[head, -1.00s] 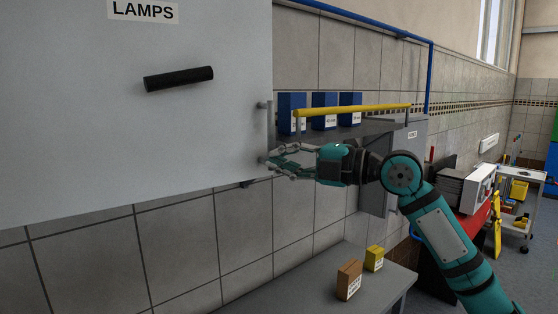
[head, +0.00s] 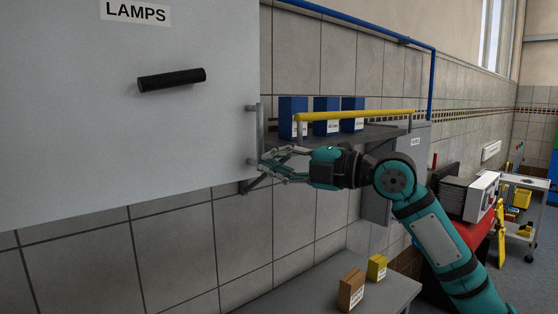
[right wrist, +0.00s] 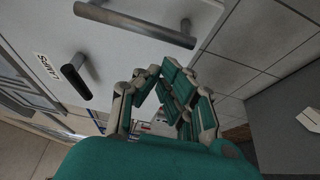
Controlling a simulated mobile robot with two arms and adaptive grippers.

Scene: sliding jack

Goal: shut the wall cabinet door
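The cabinet door (head: 90,110) is a large pale grey panel labelled LAMPS at the left of the head view. It has a black bar handle (head: 172,80) on its face. A vertical grey bar handle (head: 259,128) stands at its right edge. The door also shows at the top of the right wrist view (right wrist: 110,50), with the grey handle (right wrist: 135,22). My right gripper (head: 268,163) is open at the grey handle's lower end. Its fingers are apart in the right wrist view (right wrist: 154,76); I cannot tell whether they touch the handle. My left gripper is not in view.
A shelf (head: 370,133) with blue boxes (head: 327,115) and a yellow rail (head: 355,115) is behind my right gripper. A grey table (head: 300,290) below holds a brown box (head: 351,291) and a yellow box (head: 376,267). A cart (head: 522,205) stands far right.

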